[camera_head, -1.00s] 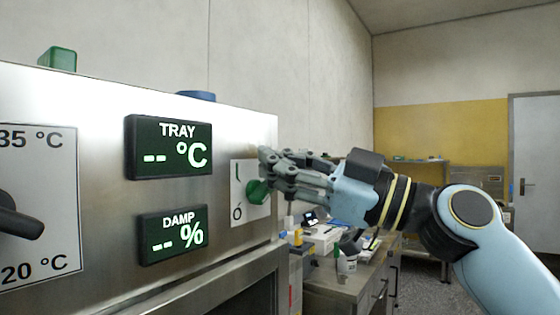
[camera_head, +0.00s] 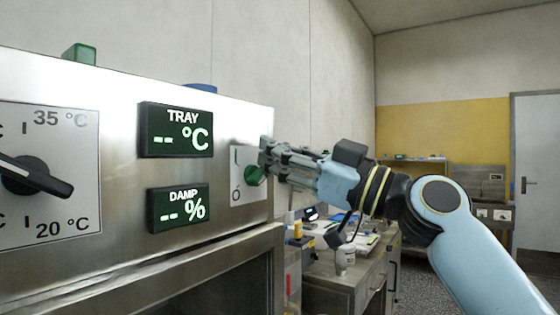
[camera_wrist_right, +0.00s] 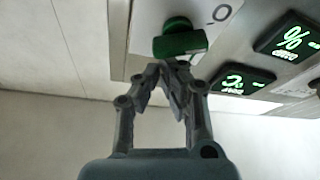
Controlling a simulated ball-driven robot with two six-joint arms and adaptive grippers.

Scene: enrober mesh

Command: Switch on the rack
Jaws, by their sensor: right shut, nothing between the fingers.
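The rack's steel front (camera_head: 120,120) fills the left of the head view. A green rotary switch (camera_head: 255,175) sits on a white plate (camera_head: 237,190) marked with a line above and a circle below. The switch also shows in the right wrist view (camera_wrist_right: 180,40), just beyond the fingertips. My right gripper (camera_head: 268,152) is shut and empty, with its fingertips at the switch and partly covering it. I cannot tell whether they touch it. The TRAY display (camera_head: 175,131) and DAMP display (camera_head: 178,207) show dashes only. My left gripper is not in view.
A black temperature knob (camera_head: 40,178) is at the left of the panel. A green object (camera_head: 79,54) and a blue object (camera_head: 202,88) stand on top of the rack. A bench (camera_head: 350,280) with equipment stands behind, to the right.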

